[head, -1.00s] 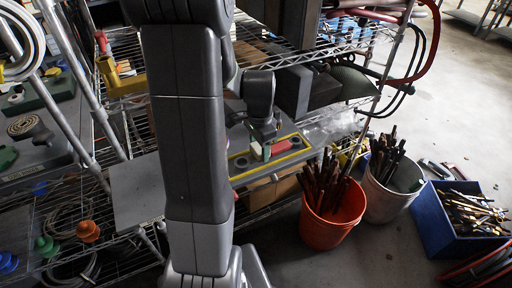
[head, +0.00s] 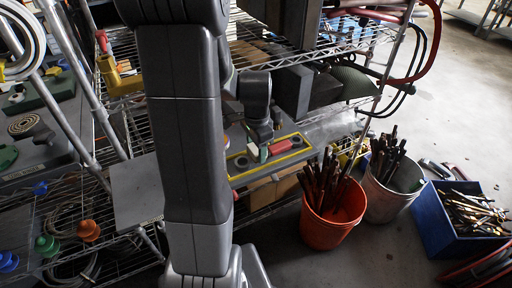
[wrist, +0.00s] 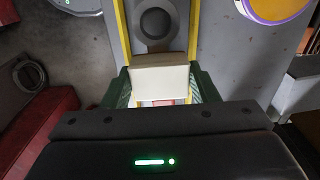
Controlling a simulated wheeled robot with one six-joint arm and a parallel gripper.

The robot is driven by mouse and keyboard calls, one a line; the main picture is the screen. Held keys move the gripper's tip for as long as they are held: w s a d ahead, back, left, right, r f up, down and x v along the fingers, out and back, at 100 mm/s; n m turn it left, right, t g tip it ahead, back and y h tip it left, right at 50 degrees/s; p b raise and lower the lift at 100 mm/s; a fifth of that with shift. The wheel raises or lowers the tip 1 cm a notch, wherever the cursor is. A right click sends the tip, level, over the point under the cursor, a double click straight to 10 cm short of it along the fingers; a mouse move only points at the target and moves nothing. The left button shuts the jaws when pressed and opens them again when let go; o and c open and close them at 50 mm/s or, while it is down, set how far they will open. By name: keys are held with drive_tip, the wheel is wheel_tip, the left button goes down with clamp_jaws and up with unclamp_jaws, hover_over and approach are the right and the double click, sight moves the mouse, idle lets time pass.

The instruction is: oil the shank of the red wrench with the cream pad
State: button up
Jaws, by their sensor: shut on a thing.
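My gripper (wrist: 160,88) has its green fingers closed on the cream pad (wrist: 160,72), a pale block seen between them in the wrist view. In the head view my gripper (head: 259,152) is low over a yellow-edged tray (head: 254,176) on the shelf. The red wrench (head: 282,146) lies in that tray, just right of my gripper. In the wrist view only a small strip of red shows below the pad; the rest is hidden by the pad and gripper. I cannot tell whether the pad touches the wrench.
Dark round pieces (head: 297,141) sit at the tray's ends. An orange bucket (head: 328,230), a white bucket (head: 388,196) and a blue bin (head: 460,212) stand on the floor at right.

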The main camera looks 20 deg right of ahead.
drive_tip(key=shift+w+d, duration=0.1)
drive_tip(key=shift+d, duration=0.75)
drive_tip(key=shift+a, duration=0.6)
drive_tip(key=shift+r+p, duration=1.65)
drive_tip(key=shift+r, duration=0.4)
drive_tip(key=shift+f, duration=0.1)
drive_tip(key=shift+f+b, duration=1.4)
drive_tip(key=shift+f, duration=0.25)
drive_tip(key=shift+f, duration=0.35)
